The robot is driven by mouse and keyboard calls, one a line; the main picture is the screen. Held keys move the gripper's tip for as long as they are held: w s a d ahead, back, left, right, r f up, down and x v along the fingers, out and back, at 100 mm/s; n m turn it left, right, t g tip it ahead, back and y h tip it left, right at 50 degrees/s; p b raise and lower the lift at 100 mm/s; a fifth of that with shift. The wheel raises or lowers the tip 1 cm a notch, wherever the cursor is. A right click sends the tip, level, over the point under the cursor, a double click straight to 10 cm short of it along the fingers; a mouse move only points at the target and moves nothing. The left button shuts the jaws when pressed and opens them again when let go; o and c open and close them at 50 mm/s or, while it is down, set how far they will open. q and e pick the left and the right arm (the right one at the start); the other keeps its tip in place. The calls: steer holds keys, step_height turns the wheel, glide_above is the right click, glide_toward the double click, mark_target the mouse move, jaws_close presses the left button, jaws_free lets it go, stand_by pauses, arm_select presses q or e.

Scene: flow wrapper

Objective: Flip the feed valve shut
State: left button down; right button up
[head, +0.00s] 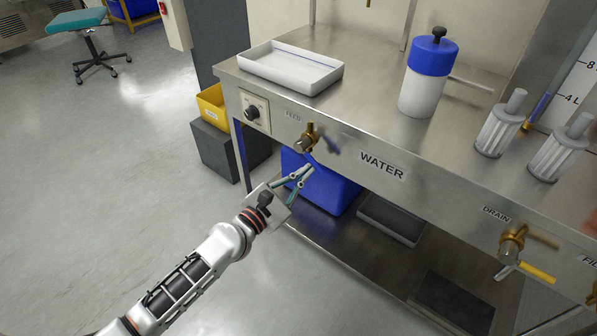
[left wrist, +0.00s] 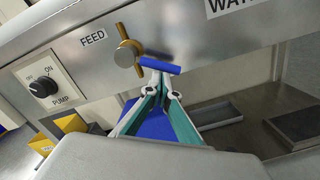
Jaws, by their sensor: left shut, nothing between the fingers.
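The feed valve is a brass fitting (head: 304,143) with a blue lever, on the front panel beside the FEED label. In the left wrist view the brass body (left wrist: 126,54) shows close up. Its blue lever (left wrist: 162,67) points right, tilted slightly down. My left gripper (head: 309,168) is shut and empty, just below the valve. In the left wrist view its fingertips (left wrist: 158,80) meet right under the lever; I cannot tell whether they touch it. My right gripper is not in view.
A pump knob (head: 252,112) sits left of the valve, and the drain valve (head: 512,244) with a yellow lever is far right. A blue bin (head: 335,190) stands under the bench. A white tray (head: 290,68) and a blue-capped bottle (head: 425,80) stand on top.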

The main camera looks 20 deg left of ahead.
arm_select(q)
steer(key=shift+s+d+r+n+p, duration=0.1)
steer(key=shift+d+r+n+p, duration=0.35)
steer(key=shift+n, duration=0.45)
steer(key=shift+s+d+r+n+p, duration=0.15)
steer(key=shift+d+r+n+p, duration=0.1)
steer(key=shift+r+n, duration=0.5)
steer(key=shift+s+d+r+n+p, duration=0.1)
steer(key=shift+d+r+n+p, duration=0.25)
steer(key=shift+n, duration=0.7)
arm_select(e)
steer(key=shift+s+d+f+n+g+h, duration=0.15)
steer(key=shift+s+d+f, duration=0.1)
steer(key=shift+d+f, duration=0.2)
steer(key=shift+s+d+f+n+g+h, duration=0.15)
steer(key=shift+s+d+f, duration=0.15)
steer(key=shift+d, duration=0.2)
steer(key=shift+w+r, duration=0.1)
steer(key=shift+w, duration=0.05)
arm_select(q)
steer(key=shift+f, duration=0.1)
